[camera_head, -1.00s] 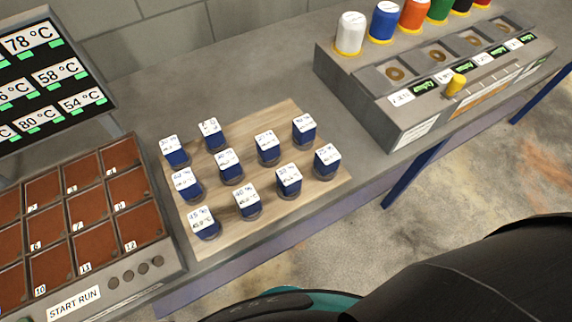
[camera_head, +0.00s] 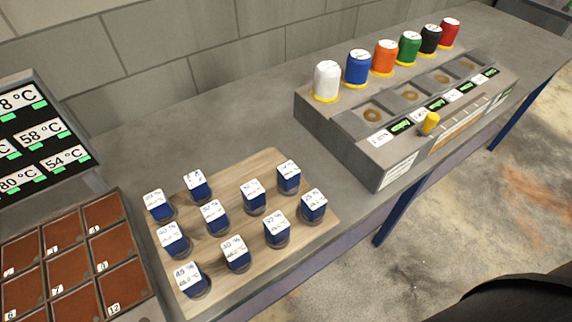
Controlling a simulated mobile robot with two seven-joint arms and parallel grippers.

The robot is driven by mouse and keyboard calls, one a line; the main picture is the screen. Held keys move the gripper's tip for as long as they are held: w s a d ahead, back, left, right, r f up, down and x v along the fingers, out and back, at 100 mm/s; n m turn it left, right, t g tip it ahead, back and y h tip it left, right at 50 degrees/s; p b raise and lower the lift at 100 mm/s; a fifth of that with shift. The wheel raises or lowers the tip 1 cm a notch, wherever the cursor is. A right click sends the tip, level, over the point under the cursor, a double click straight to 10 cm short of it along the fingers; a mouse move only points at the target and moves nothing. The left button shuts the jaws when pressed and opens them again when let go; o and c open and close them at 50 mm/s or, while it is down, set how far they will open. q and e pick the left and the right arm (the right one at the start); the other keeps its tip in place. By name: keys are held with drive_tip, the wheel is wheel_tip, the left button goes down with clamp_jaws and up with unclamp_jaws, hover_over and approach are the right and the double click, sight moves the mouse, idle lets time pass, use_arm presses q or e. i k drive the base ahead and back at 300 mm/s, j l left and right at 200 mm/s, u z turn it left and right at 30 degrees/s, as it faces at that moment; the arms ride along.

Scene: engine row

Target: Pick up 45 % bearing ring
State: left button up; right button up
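Several blue blocks with white labelled tops stand on a wooden board (camera_head: 262,162) on the grey bench. The block at the board's near left corner (camera_head: 193,280) has a label that seems to read 45 %. It stands upright in a round, clear-looking base. The other labels are small, and several are hard to read. No bearing ring can be told apart from these blocks by shape. Neither of my grippers is in view. A dark part of my own body shows at the lower right.
A panel of brown numbered plates (camera_head: 68,268) and a temperature screen (camera_head: 40,140) stand at the left. A grey console (camera_head: 395,172) with round recesses, a yellow lever (camera_head: 430,123) and several coloured capped containers (camera_head: 327,82) stands at the right. Bare bench lies behind the board.

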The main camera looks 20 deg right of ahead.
sight(195, 284)
drive_tip(key=u, duration=0.7)
